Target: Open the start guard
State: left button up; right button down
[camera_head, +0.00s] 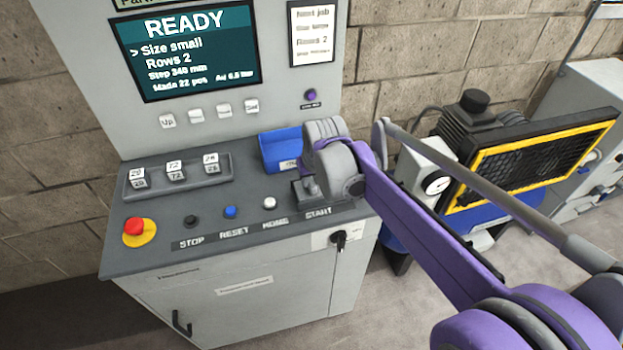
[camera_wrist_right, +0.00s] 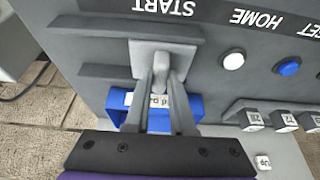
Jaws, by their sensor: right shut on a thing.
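The start guard (camera_wrist_right: 149,56) is a small light grey piece on a darker grey base beside the START label in the right wrist view. In the head view the guard's grey base (camera_head: 301,190) shows just above START, largely covered by my right gripper. My right gripper (camera_wrist_right: 168,82) is shut on the guard, with its two grey fingers reaching up to it. The gripper also shows in the head view (camera_head: 312,184), over the right part of the panel. I cannot tell how far the guard is tilted, and the start button is hidden. My left gripper is not in view.
A blue holder (camera_head: 281,151) stands just behind the guard. The white HOME button (camera_head: 269,203), blue RESET button (camera_head: 230,212), black STOP button (camera_head: 190,221) and red emergency button (camera_head: 134,227) lie to the left. The screen (camera_head: 186,50) reads READY. A yellow-framed grille (camera_head: 525,160) stands at right.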

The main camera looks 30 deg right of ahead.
jog(key=d, duration=0.2)
jog(key=s+d, duration=0.1)
jog(key=d, duration=0.4)
jog(key=shift+s+d, duration=0.25)
jog(key=shift+s, duration=0.15)
jog(key=shift+a, duration=0.1)
jog(key=c, duration=0.8)
grip_release()
jog(key=shift+o, duration=0.2)
jog(key=v, duration=1.1)
jog(key=shift+p, duration=0.35)
jog(key=shift+f, duration=0.1)
